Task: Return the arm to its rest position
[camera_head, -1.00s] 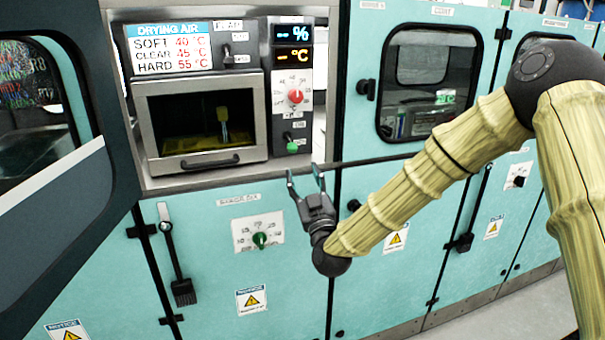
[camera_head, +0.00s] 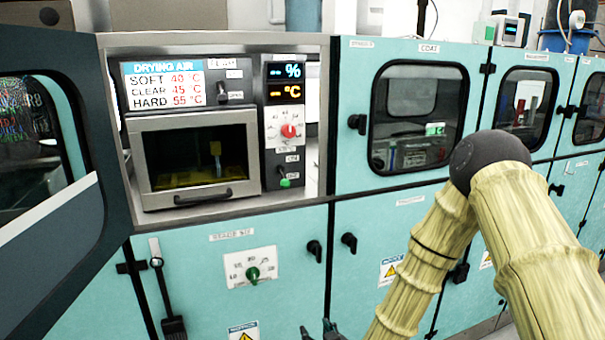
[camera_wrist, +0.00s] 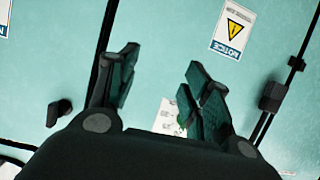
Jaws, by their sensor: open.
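My gripper (camera_wrist: 160,92) is open and empty in the wrist view, with its two dark fingers spread apart in front of a teal cabinet front (camera_wrist: 165,40). In the head view only the fingertips of my gripper (camera_head: 320,331) show at the bottom edge; the rest is cut off by the frame. My arm is folded with its elbow raised at the right and its forearm pointing down. The gripper is below the drying chamber and apart from it, and I see it touching nothing.
An open dark door (camera_head: 75,230) stands at the left. The drying chamber (camera_head: 195,195) sits in its bay with its window door shut. Black knobs (camera_head: 349,241) and a green dial (camera_head: 253,273) stick out from the lower cabinets. More cabinets run to the right.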

